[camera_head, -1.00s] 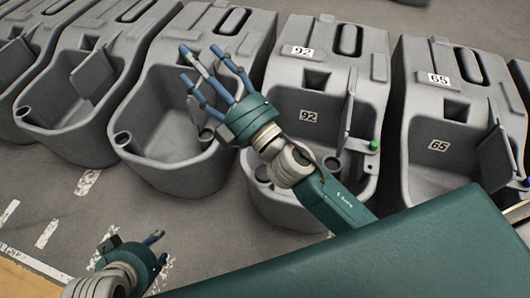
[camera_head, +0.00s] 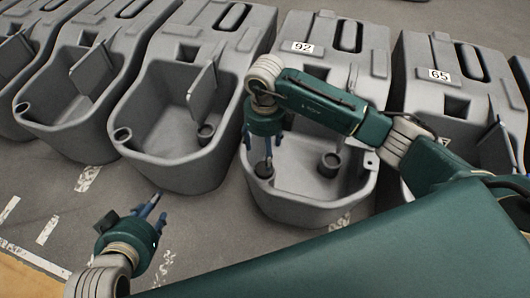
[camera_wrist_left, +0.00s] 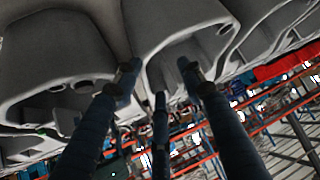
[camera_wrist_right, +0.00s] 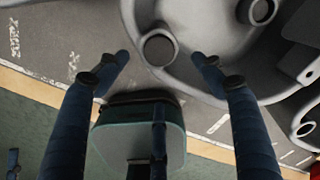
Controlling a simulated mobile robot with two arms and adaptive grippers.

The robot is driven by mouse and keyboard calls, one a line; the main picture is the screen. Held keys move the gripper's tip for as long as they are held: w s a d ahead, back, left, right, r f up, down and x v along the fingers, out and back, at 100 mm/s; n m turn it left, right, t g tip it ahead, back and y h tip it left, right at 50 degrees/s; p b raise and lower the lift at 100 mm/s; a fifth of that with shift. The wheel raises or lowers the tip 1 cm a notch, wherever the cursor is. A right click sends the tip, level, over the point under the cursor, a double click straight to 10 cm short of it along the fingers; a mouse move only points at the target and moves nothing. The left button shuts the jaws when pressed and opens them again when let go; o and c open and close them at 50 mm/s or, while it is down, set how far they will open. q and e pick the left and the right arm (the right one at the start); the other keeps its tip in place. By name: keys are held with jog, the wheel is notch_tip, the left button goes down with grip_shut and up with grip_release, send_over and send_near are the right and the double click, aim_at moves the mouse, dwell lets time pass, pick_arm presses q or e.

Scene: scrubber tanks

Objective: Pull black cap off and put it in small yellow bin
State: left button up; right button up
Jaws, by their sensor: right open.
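A dark round cap (camera_head: 264,170) sits at the near left corner of the grey tank marked 92 (camera_head: 330,212). In the right wrist view the cap (camera_wrist_right: 158,48) shows as a dark disc with a lighter rim. My right gripper (camera_head: 268,158) points down over this corner, fingers spread, with nothing held. In the right wrist view its fingertips (camera_wrist_right: 160,60) lie on either side of the cap's near part; whether they touch it I cannot tell. My left gripper (camera_head: 156,206) is open and empty over the floor at lower left. No small yellow bin is visible.
A second round dark fitting (camera_head: 329,165) sits inside the same tank. Similar grey tanks stand in a row left and right, one marked 65 (camera_head: 439,75). Open floor (camera_head: 210,235) lies in front of them.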

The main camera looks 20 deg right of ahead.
jog(key=b, duration=0.2)
send_over(264, 171)
jog(key=f, duration=0.5)
jog(key=shift+w+d+f, duration=0.25)
jog(key=shift+f, duration=0.1)
notch_tip(264, 171, down, 5)
jog(key=shift+r+b, duration=0.2)
jog(key=shift+b, duration=0.25)
pick_arm(q)
jog(key=w+d+r+t+h, duration=0.1)
jog(key=w+d+r+t, duration=0.1)
jog(key=r, duration=0.5)
jog(key=w+d+r+t+h, duration=0.1)
jog(key=w+d+r+t, duration=0.1)
jog(key=w+r+t, duration=0.3)
jog(key=shift+w+r+t, duration=0.3)
jog(key=shift+r+t, duration=0.3)
jog(key=shift+r, duration=0.9)
pick_arm(e)
jog(key=shift+f, duration=0.2)
jog(key=c, duration=1.2)
jog(key=o, duration=0.6)
jog(key=c, duration=0.8)
jog(key=shift+o, duration=0.2)
jog(key=shift+d+f, duration=0.1)
jog(key=shift+s, duration=0.1)
